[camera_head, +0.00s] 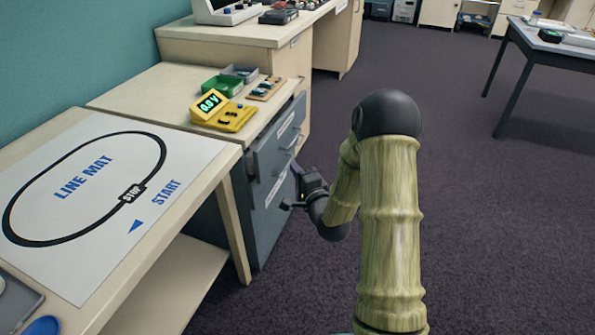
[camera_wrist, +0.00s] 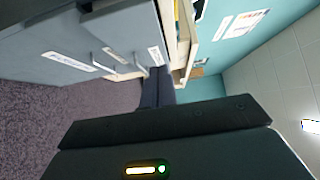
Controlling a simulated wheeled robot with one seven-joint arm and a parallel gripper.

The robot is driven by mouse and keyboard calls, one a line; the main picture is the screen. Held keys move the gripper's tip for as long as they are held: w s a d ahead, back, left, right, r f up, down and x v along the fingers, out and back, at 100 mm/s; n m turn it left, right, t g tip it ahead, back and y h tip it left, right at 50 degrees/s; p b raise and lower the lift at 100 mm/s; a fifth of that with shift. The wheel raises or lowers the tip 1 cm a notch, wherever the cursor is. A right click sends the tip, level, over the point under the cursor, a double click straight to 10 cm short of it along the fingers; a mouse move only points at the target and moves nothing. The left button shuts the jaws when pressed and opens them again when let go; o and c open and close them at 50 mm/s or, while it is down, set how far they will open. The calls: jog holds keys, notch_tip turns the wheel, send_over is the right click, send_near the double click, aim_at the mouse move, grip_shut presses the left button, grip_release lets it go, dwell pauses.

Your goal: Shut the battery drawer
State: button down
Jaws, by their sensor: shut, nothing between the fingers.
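The grey-blue drawer cabinet (camera_head: 240,205) stands under the wooden worktop, with pale labels and bar handles on its drawer fronts. The cabinet also shows sideways at the upper left of the wrist view (camera_wrist: 35,48), with two handles near my fingers. My gripper (camera_head: 295,166) is shut and empty, close in front of the drawer fronts. Its dark fingers show in the wrist view (camera_wrist: 157,86). I cannot tell whether they touch the cabinet.
On the worktop (camera_head: 150,95) are a yellow meter (camera_head: 222,112), a green tray (camera_head: 222,86) and a small wooden board (camera_head: 265,88). A table with a line mat (camera_head: 85,190) stands at the left. Carpet floor (camera_head: 480,210) is clear at the right.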

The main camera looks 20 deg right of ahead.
jog(key=c, duration=1.8)
grip_release()
jog(key=s+a+n+g+h, duration=0.2)
jog(key=s+n+g, duration=1.3)
jog(key=s, duration=1.1)
jog(key=shift+a+r+n+h, duration=0.15)
jog(key=shift+r+n+h, duration=0.1)
jog(key=shift+n+h, duration=0.35)
